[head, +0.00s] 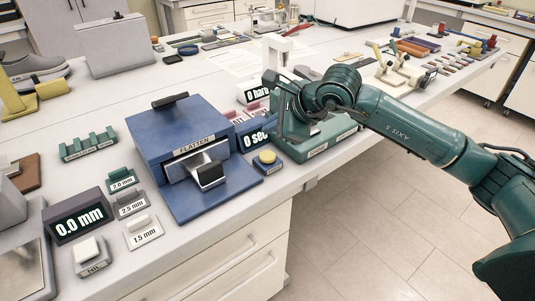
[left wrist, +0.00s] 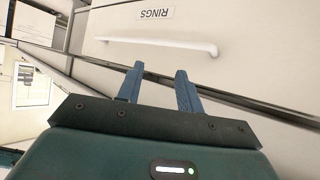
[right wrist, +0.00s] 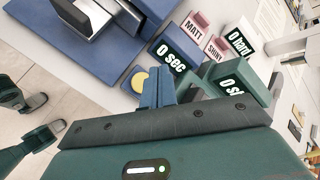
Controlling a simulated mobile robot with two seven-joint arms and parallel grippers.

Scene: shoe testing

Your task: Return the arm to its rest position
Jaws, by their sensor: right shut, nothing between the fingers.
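My right arm reaches in from the right in the head view, and its wrist and hand stand over the bench beside the blue press. In the right wrist view my right gripper (right wrist: 158,72) has its two blue fingers together with nothing between them. The yellow button (right wrist: 139,81) shows close beside the fingertips there; it also shows in the head view (head: 267,157). My left gripper (left wrist: 160,70) shows only in the left wrist view. Its fingers are apart and empty, in front of a drawer with a white handle (left wrist: 160,46) and a RINGS label.
The blue FLATTEN press (head: 160,130) stands near the bench's front edge. A 0.0 mm display (head: 79,217) and thickness blocks (head: 144,232) are at the left. The 0 sec timer (right wrist: 170,57) is near the right fingers. The floor (head: 375,230) at the right is clear.

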